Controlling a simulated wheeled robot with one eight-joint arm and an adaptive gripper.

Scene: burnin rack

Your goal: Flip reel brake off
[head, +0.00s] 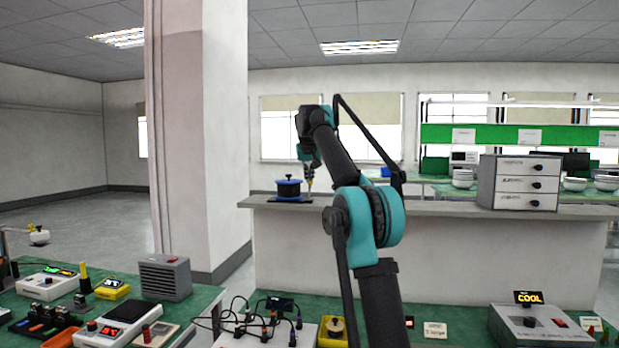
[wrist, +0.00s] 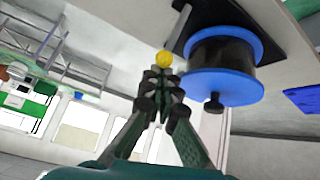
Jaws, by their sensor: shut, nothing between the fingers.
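The reel (head: 289,189) has blue flanges and a dark core, and stands on a dark base plate on the grey ledge. It fills the upper right of the wrist view (wrist: 222,68), with a black knob (wrist: 213,103) on its flange. A grey lever (wrist: 178,32) with a yellow ball tip (wrist: 163,58) stands beside the reel; it looks like the brake. My gripper (wrist: 163,76) is shut and empty, its fingertips right by the yellow ball. I cannot tell whether they touch. In the head view my gripper (head: 308,178) is just right of the reel.
A grey drawer unit (head: 519,182) stands on the ledge (head: 420,208) to the right. A blue item (wrist: 304,101) lies beyond the reel. A pillar (head: 205,130) rises at left.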

